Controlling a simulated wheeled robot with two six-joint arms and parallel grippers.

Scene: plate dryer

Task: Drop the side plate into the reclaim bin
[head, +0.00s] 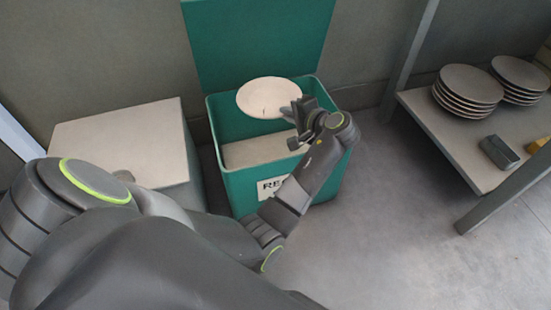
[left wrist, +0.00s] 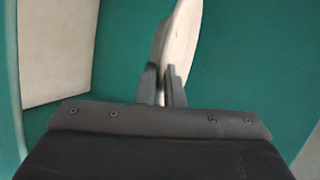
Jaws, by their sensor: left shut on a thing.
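The side plate (head: 266,95) is white and round and is held over the opening of the reclaim bin. My left gripper (head: 289,112) is shut on the plate's near right rim. In the left wrist view the plate (left wrist: 181,45) shows nearly edge-on between the two fingers (left wrist: 164,85). The reclaim bin (head: 231,187) is a green box with a partly hidden white label on its front. Its green lid (head: 258,40) stands raised at the back. Inside the bin a pale surface (head: 258,150) shows below the plate. My right gripper is not in view.
A pale-topped block (head: 120,135) stands left of the bin. A post rises near the shelf's left end. The floor (head: 390,240) between bin and shelf is clear.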

